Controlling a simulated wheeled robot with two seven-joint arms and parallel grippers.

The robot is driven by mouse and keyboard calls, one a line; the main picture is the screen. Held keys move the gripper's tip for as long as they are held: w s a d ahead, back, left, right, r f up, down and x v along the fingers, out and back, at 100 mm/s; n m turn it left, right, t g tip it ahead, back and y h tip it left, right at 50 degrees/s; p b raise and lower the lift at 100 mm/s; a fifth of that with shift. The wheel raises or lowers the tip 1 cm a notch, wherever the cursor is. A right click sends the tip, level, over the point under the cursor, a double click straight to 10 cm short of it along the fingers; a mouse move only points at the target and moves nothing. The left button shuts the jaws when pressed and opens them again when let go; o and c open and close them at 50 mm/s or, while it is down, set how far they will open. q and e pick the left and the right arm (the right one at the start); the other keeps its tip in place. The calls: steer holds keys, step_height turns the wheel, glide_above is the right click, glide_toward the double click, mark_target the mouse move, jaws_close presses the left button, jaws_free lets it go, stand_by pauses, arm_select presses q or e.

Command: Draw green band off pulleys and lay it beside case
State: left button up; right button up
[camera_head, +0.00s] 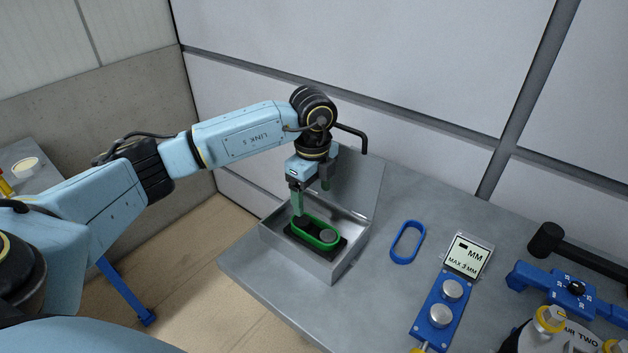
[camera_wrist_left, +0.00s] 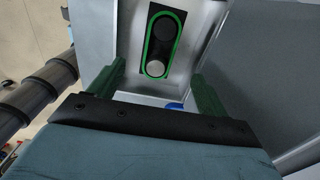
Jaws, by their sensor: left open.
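The green band (camera_head: 318,244) is stretched around a dark pulley (camera_head: 303,222) and a grey pulley (camera_head: 328,236) inside the open metal case (camera_head: 333,271). In the left wrist view, the band (camera_wrist_left: 148,47) forms a long loop around both pulleys. My left gripper (camera_head: 311,197) is above the case, pointing down. Its two green fingers (camera_wrist_left: 157,90) are spread wide with nothing between them. In the left wrist view, the band lies beyond the fingertips; contact is not visible. My right gripper is not in view.
The case lid (camera_head: 358,190) stands open behind. A blue band (camera_head: 407,243) lies on the grey table (camera_head: 375,300) right of the case, with some bare table between. Further right are a blue gauge (camera_head: 442,312) with a display, a black hammer (camera_head: 575,250) and a blue tool (camera_head: 570,288).

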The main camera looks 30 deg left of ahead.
mark_target(313, 233)
arm_select(q)
step_height(313, 233, down, 10)
steer(key=shift+f, duration=0.15)
stand_by(0.3)
steer(key=c, duration=1.2)
steer(key=shift+r+p, duration=1.7)
steer(key=shift+r, duration=0.2)
step_height(313, 233, up, 4)
steer(key=p, duration=0.3)
